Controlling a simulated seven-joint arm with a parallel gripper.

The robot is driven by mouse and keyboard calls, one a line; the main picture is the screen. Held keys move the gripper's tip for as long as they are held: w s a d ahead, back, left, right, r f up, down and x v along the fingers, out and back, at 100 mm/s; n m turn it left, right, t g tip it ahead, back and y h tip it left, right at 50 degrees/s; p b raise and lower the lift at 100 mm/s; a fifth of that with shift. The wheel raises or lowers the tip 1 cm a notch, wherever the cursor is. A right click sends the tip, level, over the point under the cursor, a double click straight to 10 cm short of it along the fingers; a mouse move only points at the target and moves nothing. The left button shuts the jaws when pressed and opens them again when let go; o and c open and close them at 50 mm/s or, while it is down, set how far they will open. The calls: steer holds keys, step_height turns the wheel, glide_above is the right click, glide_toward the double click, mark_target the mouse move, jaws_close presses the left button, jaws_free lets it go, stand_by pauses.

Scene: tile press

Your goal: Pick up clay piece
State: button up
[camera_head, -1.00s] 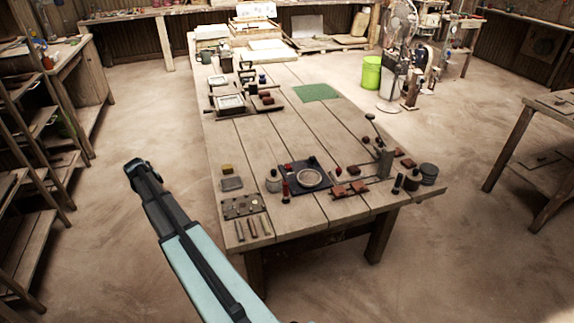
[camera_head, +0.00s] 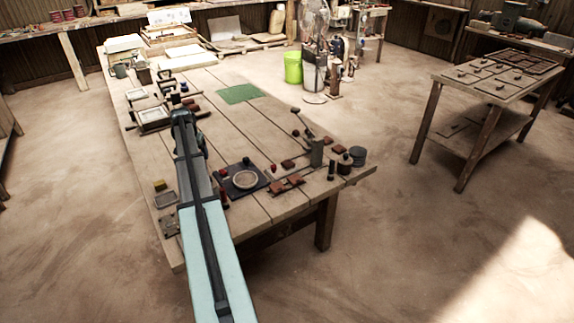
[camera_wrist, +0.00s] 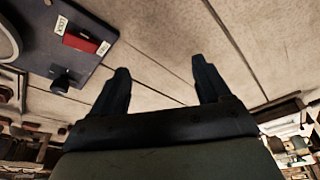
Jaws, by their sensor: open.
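Reddish-brown blocks, which look like clay pieces (camera_head: 287,183), lie beside a small lever press (camera_head: 316,152) at the table's right front. I cannot tell which one the task means. My gripper (camera_wrist: 163,85) is open, with two dark fingers apart and nothing between them in the wrist view. In the head view my arm reaches over the left part of the table, and its end (camera_head: 187,120) is left of these blocks and apart from them. The arm hides part of the table's left front.
A dark board with a round plate (camera_head: 246,180) lies right of my arm; its corner (camera_wrist: 65,70) with a red block shows in the wrist view. A green mat (camera_head: 241,93) lies farther back. Much of the table's middle is bare.

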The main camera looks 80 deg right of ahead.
steer(key=s+d+r+m+y, duration=0.1)
steer(key=s+d+r+m, duration=0.2)
steer(key=s, duration=0.7)
steer(key=s+d+r+m+y, duration=0.1)
steer(key=s+d+m, duration=0.3)
steer(key=s, duration=0.6)
step_height(320, 180, up, 4)
steer(key=m+y, duration=0.1)
steer(key=m, duration=0.2)
glide_above(288, 163)
steer(key=shift+g, duration=0.3)
step_height(288, 163, down, 14)
steer(key=shift+d+r, duration=0.1)
steer(key=shift+r, duration=0.15)
steer(key=shift+c, duration=0.2)
steer(key=c, duration=1.1)
